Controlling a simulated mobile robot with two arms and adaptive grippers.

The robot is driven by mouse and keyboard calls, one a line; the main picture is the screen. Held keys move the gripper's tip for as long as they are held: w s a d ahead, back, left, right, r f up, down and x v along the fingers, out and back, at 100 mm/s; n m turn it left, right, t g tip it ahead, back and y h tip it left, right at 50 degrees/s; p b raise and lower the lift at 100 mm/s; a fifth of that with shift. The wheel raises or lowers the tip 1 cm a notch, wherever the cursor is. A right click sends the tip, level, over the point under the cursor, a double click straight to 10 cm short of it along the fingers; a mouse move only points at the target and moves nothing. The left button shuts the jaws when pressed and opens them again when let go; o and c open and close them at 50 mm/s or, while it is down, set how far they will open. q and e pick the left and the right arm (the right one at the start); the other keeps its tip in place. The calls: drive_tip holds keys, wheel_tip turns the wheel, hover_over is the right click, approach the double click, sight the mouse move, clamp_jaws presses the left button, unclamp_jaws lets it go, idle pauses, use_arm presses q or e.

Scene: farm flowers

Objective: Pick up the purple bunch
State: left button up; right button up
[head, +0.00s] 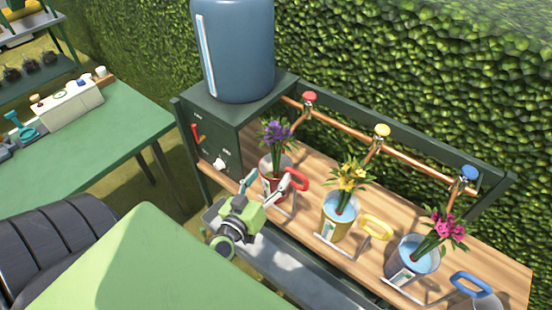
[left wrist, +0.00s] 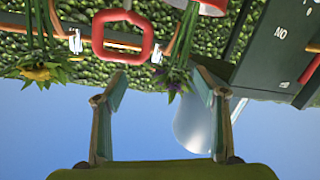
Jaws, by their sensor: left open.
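The purple bunch (head: 276,138) stands upright, stems down, in a red pot (head: 272,185) with a red handle (head: 296,180) on the wooden shelf. In the left wrist view, which is upside down, the purple flowers (left wrist: 173,80) hang from green stems, between the finger lines and nearer the right finger. My left gripper (head: 267,187) is open and empty, in front of the red pot. It also shows in the left wrist view (left wrist: 160,88), with its fingers spread apart. I cannot tell whether a finger touches the pot or handle. My right gripper is not in view.
A yellow bunch (head: 350,174) and a pink bunch (head: 443,230) stand in pots along the wooden shelf (head: 505,272). A copper pipe with coloured knobs runs behind. A blue tank (head: 235,50) sits on a dark green box. A green table (head: 85,145) stands left; a hedge closes the back.

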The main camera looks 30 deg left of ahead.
sight(274, 146)
use_arm(q)
drive_tip(key=shift+n+y, duration=0.6)
drive_tip(key=shift+y, duration=0.1)
drive_tip(key=w+a, duration=0.1)
drive_tip(key=w, duration=0.1)
drive_tip(key=w+a+r, duration=0.1)
drive_tip(key=w+a, duration=0.1)
drive_tip(key=w, duration=0.1)
drive_tip(key=w+a+r+p, duration=0.1)
drive_tip(key=w, duration=0.1)
drive_tip(key=shift+w+a+r, duration=0.1)
drive_tip(key=shift+w+a, duration=0.1)
drive_tip(key=shift+w, duration=0.05)
drive_tip(key=shift+a+r+x, duration=0.1)
drive_tip(key=shift+r+x, duration=0.05)
drive_tip(key=shift+x, duration=1.35)
drive_tip(key=shift+a+r+x, duration=0.1)
drive_tip(key=shift+r+x, duration=0.05)
drive_tip(key=shift+x, duration=1.35)
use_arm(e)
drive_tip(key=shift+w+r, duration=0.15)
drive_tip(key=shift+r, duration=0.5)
use_arm(q)
drive_tip(key=shift+s, duration=0.1)
drive_tip(key=shift+c, duration=0.3)
drive_tip(key=shift+r, duration=0.1)
drive_tip(key=c, duration=1.8)
drive_tip(key=shift+o, duration=0.2)
